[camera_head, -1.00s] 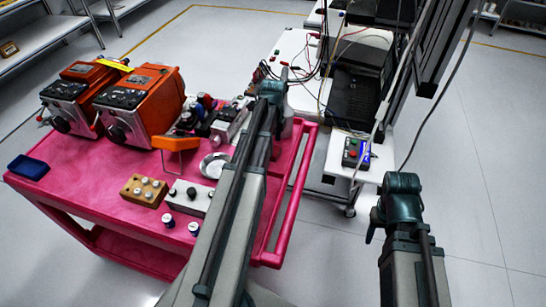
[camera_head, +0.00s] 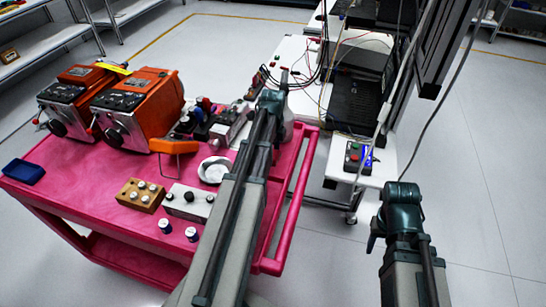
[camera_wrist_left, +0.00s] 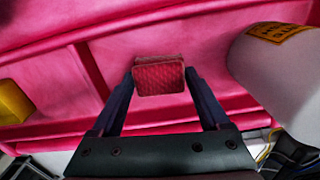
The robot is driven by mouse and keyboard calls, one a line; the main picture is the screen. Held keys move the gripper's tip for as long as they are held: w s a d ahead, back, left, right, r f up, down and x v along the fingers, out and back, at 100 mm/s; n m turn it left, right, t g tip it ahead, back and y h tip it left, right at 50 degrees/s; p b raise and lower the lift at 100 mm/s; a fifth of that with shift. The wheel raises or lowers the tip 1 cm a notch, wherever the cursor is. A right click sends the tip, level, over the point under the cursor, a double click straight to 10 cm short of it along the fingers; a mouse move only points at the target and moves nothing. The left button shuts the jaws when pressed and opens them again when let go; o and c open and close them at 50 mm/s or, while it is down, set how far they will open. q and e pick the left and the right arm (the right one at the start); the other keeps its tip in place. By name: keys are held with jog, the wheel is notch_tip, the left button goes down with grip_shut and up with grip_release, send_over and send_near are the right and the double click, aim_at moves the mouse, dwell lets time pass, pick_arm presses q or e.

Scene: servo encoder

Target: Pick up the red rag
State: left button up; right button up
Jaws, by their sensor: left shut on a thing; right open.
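The red rag (camera_wrist_left: 159,80) is a small, folded block with a quilted texture, in the middle of the left wrist view. My left gripper (camera_wrist_left: 158,70) is shut on it, with one dark finger at each side. The pink cart surface lies behind the rag; I cannot tell the gap between them. In the head view my left arm reaches over the pink cart (camera_head: 75,185) and hides its own gripper and the rag. My right arm is at the right, clear of the cart, and its fingers do not show.
Two orange machines (camera_head: 140,105), an orange stand (camera_head: 175,147), a white dish (camera_head: 213,170), knob boxes (camera_head: 139,194) and a blue tray (camera_head: 23,171) crowd the cart. A white bottle (camera_wrist_left: 280,68) is close right of my left gripper. A wired bench stands behind; open floor lies right.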

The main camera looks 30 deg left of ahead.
aim_at(273, 154)
pick_arm(q)
notch_tip(273, 154, up, 10)
jog(key=p, duration=1)
jog(key=o, duration=0.7)
jog(key=shift+c, duration=0.2)
jog(key=c, duration=0.5)
jog(key=shift+r, duration=0.1)
jog(key=shift+c, duration=0.2)
